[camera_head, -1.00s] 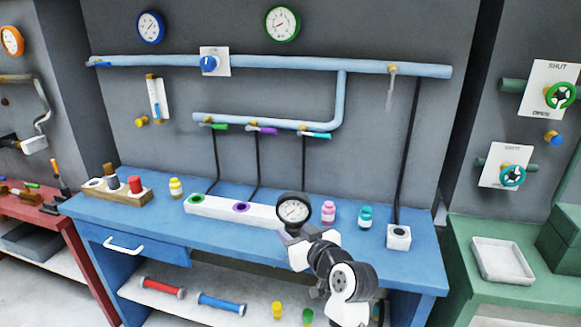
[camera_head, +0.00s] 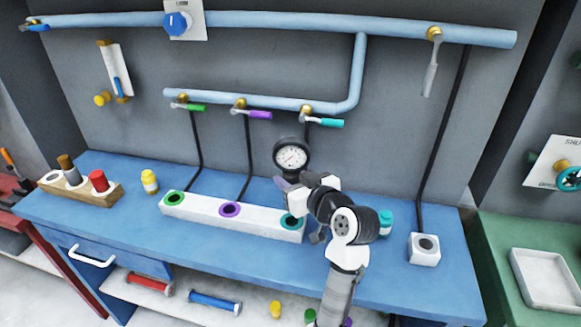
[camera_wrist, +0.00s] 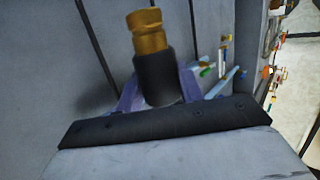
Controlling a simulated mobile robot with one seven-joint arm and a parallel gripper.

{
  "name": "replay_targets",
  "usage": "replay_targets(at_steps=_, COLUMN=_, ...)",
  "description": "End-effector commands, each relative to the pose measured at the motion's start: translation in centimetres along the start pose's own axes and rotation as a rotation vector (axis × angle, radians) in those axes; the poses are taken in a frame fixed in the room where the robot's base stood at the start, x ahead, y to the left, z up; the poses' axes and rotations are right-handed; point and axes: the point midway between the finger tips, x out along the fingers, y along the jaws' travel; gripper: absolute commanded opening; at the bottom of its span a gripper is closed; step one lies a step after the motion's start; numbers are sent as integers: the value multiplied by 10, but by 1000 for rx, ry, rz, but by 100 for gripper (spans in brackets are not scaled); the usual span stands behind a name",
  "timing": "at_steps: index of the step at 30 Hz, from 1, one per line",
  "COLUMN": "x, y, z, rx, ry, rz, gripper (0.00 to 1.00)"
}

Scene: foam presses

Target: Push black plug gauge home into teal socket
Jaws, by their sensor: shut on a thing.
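The black plug gauge (camera_head: 291,156), with a black rim and white dial, stands above the purple fingers of my gripper (camera_head: 284,184) in the head view. My gripper is shut on it. In the wrist view the gripper's purple fingers (camera_wrist: 157,95) flank a black cylindrical part (camera_wrist: 155,78) with a brass end (camera_wrist: 147,31). The teal socket (camera_head: 290,222) is the rightmost ring in the white block (camera_head: 200,217). It lies below the gauge in the picture, apart from it, and shows a dark opening. My wrist partly covers the block's right end.
Green (camera_head: 173,198) and purple (camera_head: 230,209) sockets lie to the left in the same block. A teal bottle (camera_head: 385,222) and a small white socket block (camera_head: 424,249) stand to the right. A pipe with valve levers (camera_head: 323,123) runs behind. The bench front left is clear.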

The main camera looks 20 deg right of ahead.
Motion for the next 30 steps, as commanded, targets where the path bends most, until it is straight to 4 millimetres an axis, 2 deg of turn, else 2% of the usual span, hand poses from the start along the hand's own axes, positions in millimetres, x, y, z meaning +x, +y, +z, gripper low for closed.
replay_targets(at_steps=16, x=-3, y=0, z=0, rx=-4, ry=1, rz=1, gripper=3)
replay_targets(at_steps=30, x=5, y=0, z=40, rx=-3, ry=1, rz=0, gripper=3)
